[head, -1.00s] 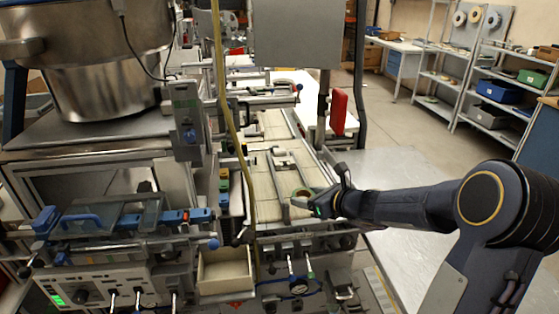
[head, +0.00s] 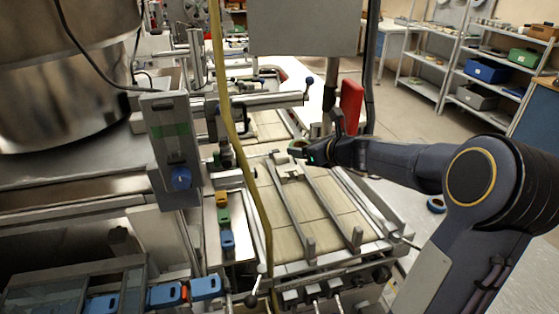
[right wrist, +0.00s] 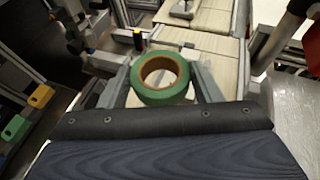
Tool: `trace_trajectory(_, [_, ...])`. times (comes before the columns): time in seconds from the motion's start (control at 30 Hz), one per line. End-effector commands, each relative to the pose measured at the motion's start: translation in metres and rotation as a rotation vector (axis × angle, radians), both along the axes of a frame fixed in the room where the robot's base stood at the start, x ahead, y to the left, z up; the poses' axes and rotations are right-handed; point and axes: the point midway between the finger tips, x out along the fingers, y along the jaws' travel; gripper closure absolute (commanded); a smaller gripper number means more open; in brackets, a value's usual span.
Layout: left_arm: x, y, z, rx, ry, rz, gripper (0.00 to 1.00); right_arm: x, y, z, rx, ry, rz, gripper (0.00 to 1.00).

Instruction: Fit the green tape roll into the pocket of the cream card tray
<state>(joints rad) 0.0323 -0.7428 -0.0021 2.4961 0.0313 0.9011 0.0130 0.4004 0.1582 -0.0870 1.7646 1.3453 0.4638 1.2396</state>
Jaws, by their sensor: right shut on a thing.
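The green tape roll (head: 297,146) is held by my right gripper (head: 304,150) over the far part of the beige conveyor. In the right wrist view the roll (right wrist: 141,92) shows its green outer wrap and brown core, between the two grey fingers of my right gripper (right wrist: 160,82). The fingers are shut on its sides. I cannot tell exactly how high it is above the belt. The cream card tray does not show in either view now. My left gripper is not in view.
The tiled conveyor (head: 335,225) carries two metal rails (head: 290,205). A yellow hose (head: 238,140) hangs at its left, near coloured blocks (head: 224,216). A red part (head: 350,105) stands beyond my right gripper. A large steel bowl (head: 70,75) fills the upper left.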

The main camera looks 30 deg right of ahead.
Motion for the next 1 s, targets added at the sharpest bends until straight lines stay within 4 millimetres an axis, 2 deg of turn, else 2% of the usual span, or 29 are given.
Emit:
trace_trajectory(0.37, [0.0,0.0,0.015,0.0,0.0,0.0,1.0,0.082,-0.018,-0.037,0.003,0.005,0.002,0.64])
trace_trajectory(0.5, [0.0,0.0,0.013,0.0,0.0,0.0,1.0,0.105,-0.024,-0.067,0.004,0.006,0.001,0.64])
trace_trajectory(0.7, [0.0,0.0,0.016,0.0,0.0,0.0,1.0,0.124,-0.029,-0.089,0.001,0.002,0.001,0.64])
trace_trajectory(0.87, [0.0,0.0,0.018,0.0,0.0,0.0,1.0,0.133,-0.031,-0.1,0.002,0.003,0.0,0.64])
trace_trajectory(1.0, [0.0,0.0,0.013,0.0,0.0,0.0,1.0,0.132,-0.031,-0.123,0.003,0.004,0.001,0.64])
